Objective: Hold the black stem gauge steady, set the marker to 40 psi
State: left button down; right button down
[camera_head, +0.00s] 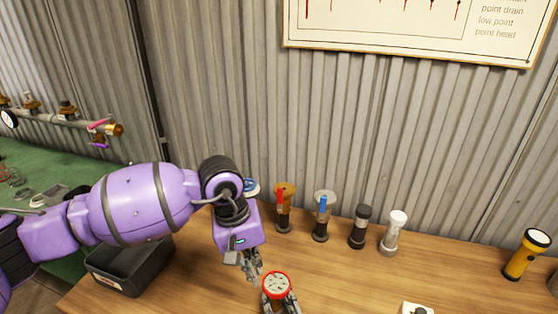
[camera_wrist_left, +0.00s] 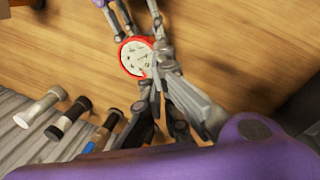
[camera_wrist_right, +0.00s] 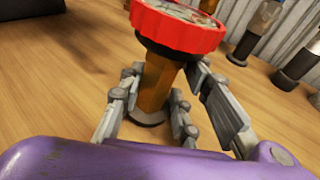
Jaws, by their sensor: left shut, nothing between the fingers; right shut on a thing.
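A round gauge with a red rim and a pale dial (camera_head: 276,285) stands upright at the front of the wooden table. It also shows in the left wrist view (camera_wrist_left: 136,58). In the right wrist view its stem (camera_wrist_right: 157,85) looks brass-brown, not black, above a dark round foot. My right gripper (camera_wrist_right: 160,95) is shut on the stem, below the red rim. My left gripper (camera_head: 253,272) is shut and empty, close beside the rim; in the left wrist view its tips (camera_wrist_left: 156,78) are at the dial's edge, and contact is unclear. The marker and dial figures are too small to read.
Behind stand a red-lever fitting (camera_head: 284,208), a blue-lever fitting (camera_head: 322,215), a black cylinder (camera_head: 360,228) and a white-capped one (camera_head: 394,233). A yellow torch (camera_head: 527,254) is at right, a dark bin (camera_head: 120,268) at left. The corrugated wall (camera_head: 230,100) closes the back.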

jog(key=shift+s+f, duration=0.15)
jog(key=shift+f, duration=0.1)
jog(key=c, duration=1.6)
grip_release()
jog(key=o, duration=0.4)
jog(key=shift+r, duration=0.1)
